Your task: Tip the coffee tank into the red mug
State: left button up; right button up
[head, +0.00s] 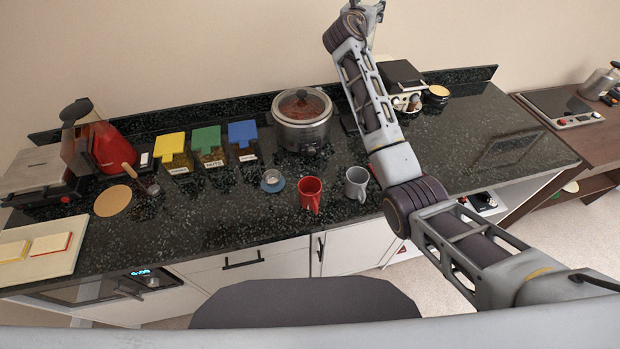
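The red mug (310,194) stands upright on the dark speckled counter (240,215), near the front edge, with its handle toward the front right. I cannot tell for sure which thing is the coffee tank. A red appliance with a dark upper part (112,146) stands at the left of the counter, and a dark-topped machine (402,74) stands at the back, partly behind my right arm. My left arm and gripper are out of view.
A grey mug (356,183) stands right of the red one, and a small tin on a blue coaster (272,181) is to its left. A slow cooker (303,120) stands behind. Yellow, green and blue-lidded jars (207,147) stand at the left. The counter's right part is clear.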

aim_at(309, 187)
jog(key=k+j, duration=0.6)
jog(key=k, duration=0.25)
